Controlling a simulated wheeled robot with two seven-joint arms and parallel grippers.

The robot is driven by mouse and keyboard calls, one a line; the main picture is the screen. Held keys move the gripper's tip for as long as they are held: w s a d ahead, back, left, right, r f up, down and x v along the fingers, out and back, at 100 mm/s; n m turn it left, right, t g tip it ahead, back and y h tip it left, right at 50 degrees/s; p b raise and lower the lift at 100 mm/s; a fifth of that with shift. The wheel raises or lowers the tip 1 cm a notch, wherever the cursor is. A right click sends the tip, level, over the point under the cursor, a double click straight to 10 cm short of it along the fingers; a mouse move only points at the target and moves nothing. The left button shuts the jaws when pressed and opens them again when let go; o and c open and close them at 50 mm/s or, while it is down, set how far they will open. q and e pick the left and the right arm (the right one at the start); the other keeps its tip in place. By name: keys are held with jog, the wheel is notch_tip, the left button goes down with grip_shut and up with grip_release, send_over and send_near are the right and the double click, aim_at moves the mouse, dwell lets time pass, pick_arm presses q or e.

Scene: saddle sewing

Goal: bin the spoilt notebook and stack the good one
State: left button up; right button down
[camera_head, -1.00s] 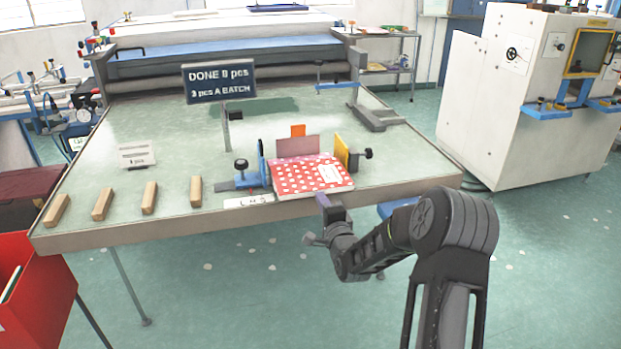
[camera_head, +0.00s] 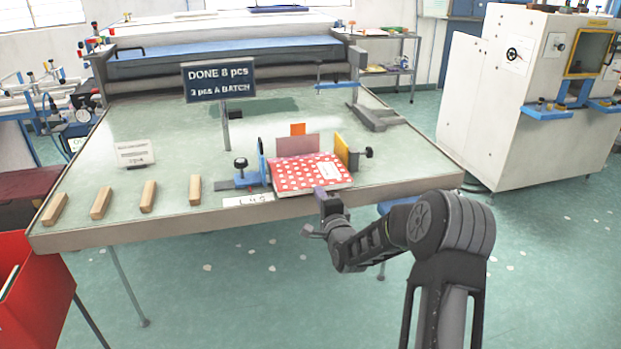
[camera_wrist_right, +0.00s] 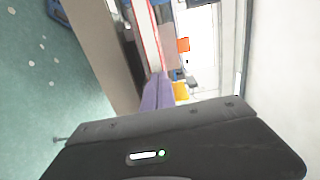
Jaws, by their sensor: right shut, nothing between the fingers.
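A red notebook with white dots and a pale label (camera_head: 310,174) lies in a stop fixture at the front of the table. It is the only notebook I can make out clearly. My right gripper (camera_head: 320,194) is at the table's front edge, just in front of the notebook; it is shut and empty. In the right wrist view its purple fingers (camera_wrist_right: 157,92) are together, close to a thin red and white edge that looks like the notebook. Whether they touch it I cannot tell. A red bin (camera_head: 38,300) stands at the lower left, its inside partly cut off. My left gripper is out of view.
The fixture has an orange stop (camera_head: 341,149), a pinkish back plate (camera_head: 297,144) and a blue clamp (camera_head: 247,181). Several wooden bars (camera_head: 148,196) lie at the table's front left. A dark sign (camera_head: 219,80) stands behind.

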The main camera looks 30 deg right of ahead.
aim_at(314, 180)
jog(key=shift+b+x, duration=2.05)
jog(key=shift+x, duration=1.05)
jog(key=b+v, duration=0.3)
jog(key=v, duration=0.3)
